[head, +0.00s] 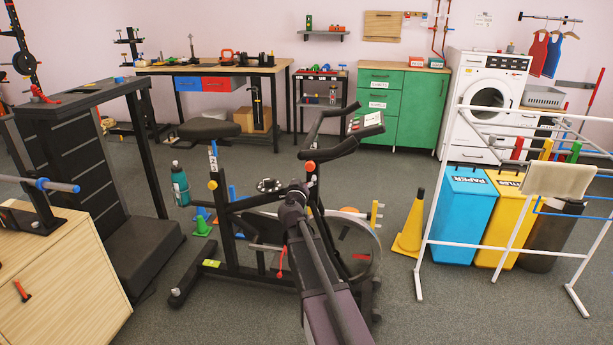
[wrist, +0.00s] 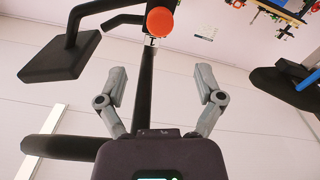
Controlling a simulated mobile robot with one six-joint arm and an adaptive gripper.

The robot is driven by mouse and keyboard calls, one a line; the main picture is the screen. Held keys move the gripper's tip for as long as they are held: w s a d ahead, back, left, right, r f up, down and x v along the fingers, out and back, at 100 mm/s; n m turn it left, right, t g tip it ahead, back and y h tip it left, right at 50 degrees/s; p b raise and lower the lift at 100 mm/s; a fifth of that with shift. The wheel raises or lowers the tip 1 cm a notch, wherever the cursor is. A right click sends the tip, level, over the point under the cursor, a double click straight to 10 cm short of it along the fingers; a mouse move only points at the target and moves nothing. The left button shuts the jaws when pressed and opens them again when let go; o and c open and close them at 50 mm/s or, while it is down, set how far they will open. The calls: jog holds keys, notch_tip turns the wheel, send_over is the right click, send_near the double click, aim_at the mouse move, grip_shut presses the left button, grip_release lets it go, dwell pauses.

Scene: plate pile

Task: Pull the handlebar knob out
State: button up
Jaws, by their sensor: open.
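The exercise bike (head: 255,235) stands in the middle of the head view. Its handlebar knob (head: 311,167) is a small orange-red knob on the front post, below the handlebars (head: 335,145). In the wrist view the round knob (wrist: 160,21) shows at the top centre, on a black post. My gripper (wrist: 161,78) is open and empty, its two grey fingers spread left and right. The knob lies beyond the fingertips, roughly centred between them and apart from them. In the head view my arm reaches up toward the knob, and the fingers are hard to make out.
A second, orange knob (head: 212,185) is on the seat post under the black saddle (head: 207,129). A treadmill (head: 135,245) stands on the left. A yellow cone (head: 410,228) and a white drying rack (head: 440,215) stand on the right. Grey floor is free around the bike's right side.

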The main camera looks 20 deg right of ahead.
jog(key=shift+v, duration=0.8)
jog(key=s+a+f+m+g+y, duration=0.1)
jog(key=s+a+f+g, duration=0.2)
jog(key=s+f+g, duration=0.4)
jog(key=s+a+f+m+g+y, duration=0.1)
jog(key=s+a+f+g+y, duration=0.15)
jog(key=s+f, duration=0.5)
jog(key=s+a+f+n+g+y, duration=0.4)
jog(key=s+a+n+g+y, duration=0.15)
jog(key=s+a, duration=0.85)
notch_tip(320, 180, up, 30)
jog(key=s+y+p, duration=0.1)
jog(key=p, duration=2.9)
jog(key=shift+d, duration=0.3)
